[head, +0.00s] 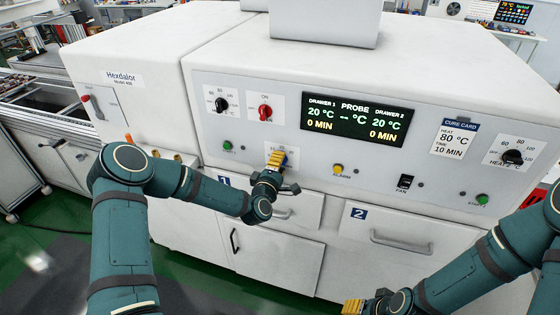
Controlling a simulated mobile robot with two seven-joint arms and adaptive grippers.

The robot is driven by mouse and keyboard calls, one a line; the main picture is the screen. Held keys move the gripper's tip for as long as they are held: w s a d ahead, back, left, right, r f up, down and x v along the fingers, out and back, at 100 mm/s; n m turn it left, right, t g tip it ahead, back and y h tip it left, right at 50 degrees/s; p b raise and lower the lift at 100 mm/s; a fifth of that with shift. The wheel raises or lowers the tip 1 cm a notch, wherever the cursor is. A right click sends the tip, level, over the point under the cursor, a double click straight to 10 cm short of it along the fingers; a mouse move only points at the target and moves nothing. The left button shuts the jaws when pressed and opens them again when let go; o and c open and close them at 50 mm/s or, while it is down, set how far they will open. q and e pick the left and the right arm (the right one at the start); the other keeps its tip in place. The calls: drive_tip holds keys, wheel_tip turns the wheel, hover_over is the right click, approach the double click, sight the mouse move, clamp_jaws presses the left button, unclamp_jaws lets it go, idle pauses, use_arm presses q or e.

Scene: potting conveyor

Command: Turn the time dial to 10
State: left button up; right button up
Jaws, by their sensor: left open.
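The machine's white front panel carries a small white dial plate (293,153) above drawer 1. My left gripper (276,159), with yellow fingertips, is right in front of this plate and hides its middle, so I cannot see the knob or its pointer. The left gripper is open; whether it touches a knob is unclear. The display (355,121) reads 20 °C and 0 MIN for both drawers. The cure card (454,138) reads heat 80 °C, time 10 MIN. My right gripper (353,306) is low at the bottom edge, apart from the panel; its jaw opening cannot be made out.
A black heat knob (221,104) and a red switch (265,112) are on the upper left panel. Another heat knob (513,157) is at the right. A yellow button (337,169) and a fan switch (405,182) are nearby. Drawer handles (401,243) stick out below.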

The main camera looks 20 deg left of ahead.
use_arm(q)
drive_tip(key=shift+w, duration=0.55)
clamp_jaws()
drive_tip(key=shift+r, duration=0.1)
